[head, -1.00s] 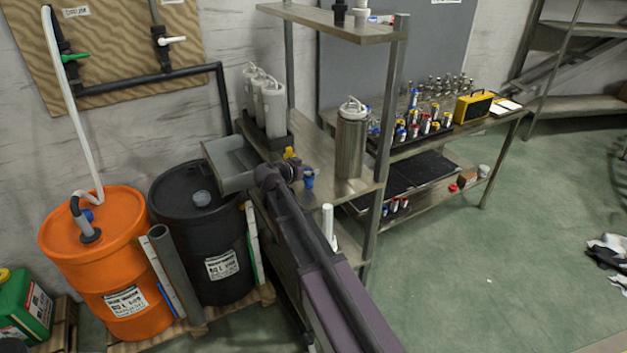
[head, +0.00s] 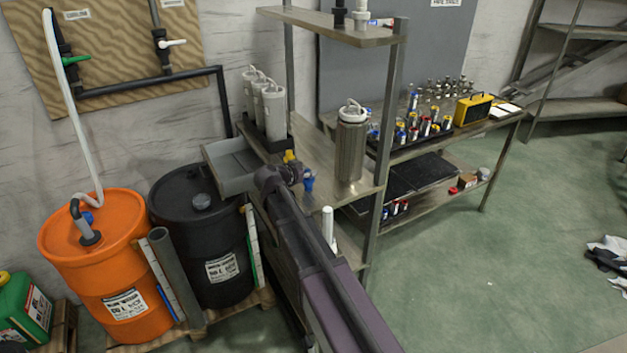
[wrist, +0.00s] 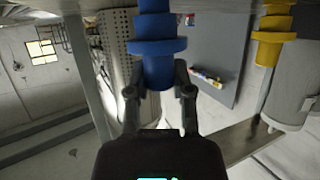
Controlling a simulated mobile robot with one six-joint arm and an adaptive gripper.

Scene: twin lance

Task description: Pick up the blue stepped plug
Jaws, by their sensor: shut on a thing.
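The blue stepped plug (wrist: 156,48) fills the top centre of the wrist view, with wide rings and a narrower end. My gripper (wrist: 158,88) is shut on that narrower end, one finger on each side. In the head view the blue plug (head: 308,183) shows just right of the end of my arm, at the shelf unit. The fingers are mostly hidden there by my own arm. I cannot tell whether the plug is clear of the shelf.
A yellow stepped plug (wrist: 272,35) is close by in the wrist view. A grey tray (head: 232,168) lies left of my gripper and a steel canister (head: 351,148) stands to the right. White canisters (head: 273,110) stand behind. A shelf post (head: 383,130) rises at right.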

